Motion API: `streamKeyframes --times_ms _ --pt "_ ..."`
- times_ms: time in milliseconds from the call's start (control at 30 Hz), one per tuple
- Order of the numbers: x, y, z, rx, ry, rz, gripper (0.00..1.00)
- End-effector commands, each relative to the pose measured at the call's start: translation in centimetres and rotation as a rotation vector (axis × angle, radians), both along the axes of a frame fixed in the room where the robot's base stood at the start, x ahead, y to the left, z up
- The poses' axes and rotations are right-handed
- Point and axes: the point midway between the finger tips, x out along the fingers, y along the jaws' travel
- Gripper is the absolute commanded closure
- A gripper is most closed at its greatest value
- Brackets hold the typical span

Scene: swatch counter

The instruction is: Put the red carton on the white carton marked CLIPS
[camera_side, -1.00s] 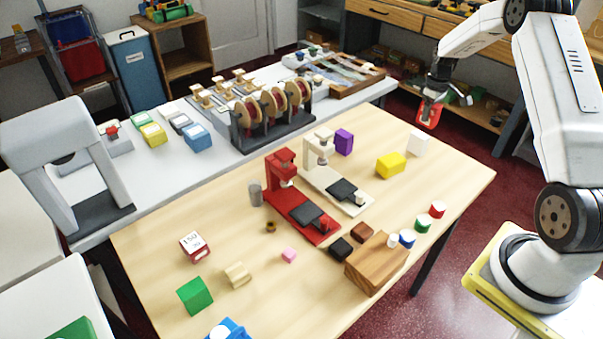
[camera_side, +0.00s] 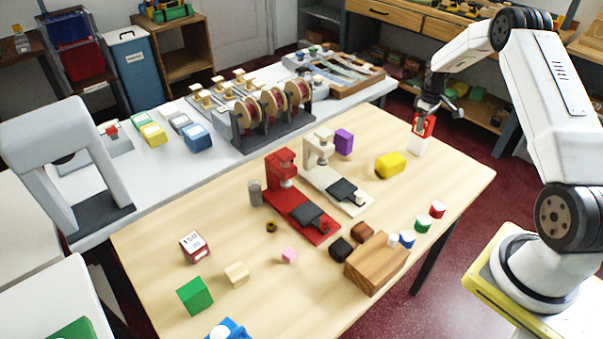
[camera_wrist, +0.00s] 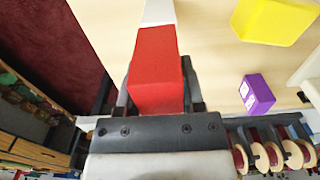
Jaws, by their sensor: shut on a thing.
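My gripper (camera_side: 424,115) is shut on the red carton (camera_side: 424,127), at the far right part of the wooden table. The white carton (camera_side: 417,147) stands on the table directly below it in the side view. The red carton's lower edge meets or overlaps the white carton's top there; I cannot tell whether they touch. In the wrist view the red carton (camera_wrist: 157,68) sits between the fingers, and part of the white carton (camera_wrist: 158,11) shows beyond it. No CLIPS lettering is readable on the white carton in either view.
A yellow block (camera_side: 390,165) and a purple carton (camera_side: 344,141) stand left of the white carton. Red and cream stands (camera_side: 283,165) occupy the table's middle. A wooden block (camera_side: 376,265) and small cylinders are nearer the front. The table's right edge is close to the white carton.

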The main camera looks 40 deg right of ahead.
Motion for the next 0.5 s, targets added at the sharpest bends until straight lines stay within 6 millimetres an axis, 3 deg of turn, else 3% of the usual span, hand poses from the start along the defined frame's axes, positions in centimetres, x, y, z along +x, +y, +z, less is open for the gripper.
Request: streamKeyframes --times_ms 367,400,467,500 --pt "0.0 -0.01 -0.32 0.0 0.0 0.0 1.0" --pt "0.0 0.0 -0.3 0.0 0.0 0.0 0.38" --pt "-0.01 0.0 -0.29 0.0 0.0 0.0 0.19" --pt "-0.01 0.0 -0.29 0.0 0.0 0.0 0.15"
